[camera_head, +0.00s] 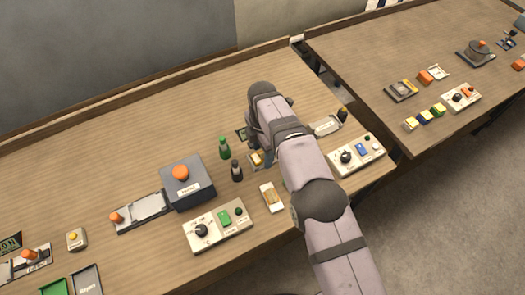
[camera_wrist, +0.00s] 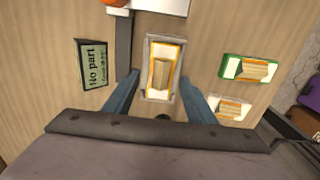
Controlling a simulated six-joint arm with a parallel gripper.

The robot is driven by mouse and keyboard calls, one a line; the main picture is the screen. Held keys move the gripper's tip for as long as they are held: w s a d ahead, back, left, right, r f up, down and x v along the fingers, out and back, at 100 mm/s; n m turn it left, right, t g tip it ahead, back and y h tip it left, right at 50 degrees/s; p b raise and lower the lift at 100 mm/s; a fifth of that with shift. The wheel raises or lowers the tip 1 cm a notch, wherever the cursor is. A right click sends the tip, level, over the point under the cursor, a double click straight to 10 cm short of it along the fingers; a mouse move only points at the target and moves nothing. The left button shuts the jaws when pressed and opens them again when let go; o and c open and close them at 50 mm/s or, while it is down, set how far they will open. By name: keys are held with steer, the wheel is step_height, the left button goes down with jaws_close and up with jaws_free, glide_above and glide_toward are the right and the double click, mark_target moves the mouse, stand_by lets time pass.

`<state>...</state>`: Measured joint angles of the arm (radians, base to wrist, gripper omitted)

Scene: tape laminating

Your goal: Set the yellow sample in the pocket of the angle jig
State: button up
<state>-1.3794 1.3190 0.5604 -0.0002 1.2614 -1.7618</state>
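In the wrist view, my gripper (camera_wrist: 159,77) is open, with its two blue fingers apart on either side of a tan block on a yellow-orange-bordered white card, which looks like the yellow sample (camera_wrist: 162,70). The sample lies in a shallow grey holder (camera_wrist: 148,45). No finger visibly touches it; the height above it is hard to tell. In the head view, the yellow piece (camera_head: 257,159) shows small beside my gripper (camera_head: 255,148), partly covered by my arm. I cannot identify the angle jig or its pocket with certainty.
In the wrist view, a green-bordered piece (camera_wrist: 248,69) and an orange-edged piece (camera_wrist: 232,107) lie right; a "No part" sign (camera_wrist: 93,64) stands left.

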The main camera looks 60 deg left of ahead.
stand_by(0.3)
steer(key=shift+r+b, duration=1.05)
steer(key=shift+r, duration=2.65)
steer(key=w+d+r+m, duration=0.2)
steer(key=w+d+m, duration=0.25)
steer(key=w, duration=0.35)
steer(key=w+d+r+m, duration=0.2)
steer(key=w+d+m, duration=0.3)
steer(key=w, duration=0.4)
steer(key=w+d+r+m, duration=0.1)
steer(key=w+d+m, duration=0.3)
steer(key=d, duration=0.5)
steer(key=w+d+r+m, duration=0.1)
steer(key=w+d+m, duration=0.3)
steer(key=d, duration=0.6)
steer(key=s+d+f+m, duration=0.1)
steer(key=s+d+m, duration=0.2)
steer(key=d+m, duration=1.1)
steer(key=s+d+f+m, duration=0.1)
steer(key=s+d+m, duration=0.1)
steer(key=s+d, duration=0.3)
steer(key=s+d+f+m, duration=0.2)
steer(key=s+d, duration=0.4)
steer(key=d, duration=0.5)
steer(key=shift+s+f, duration=0.15)
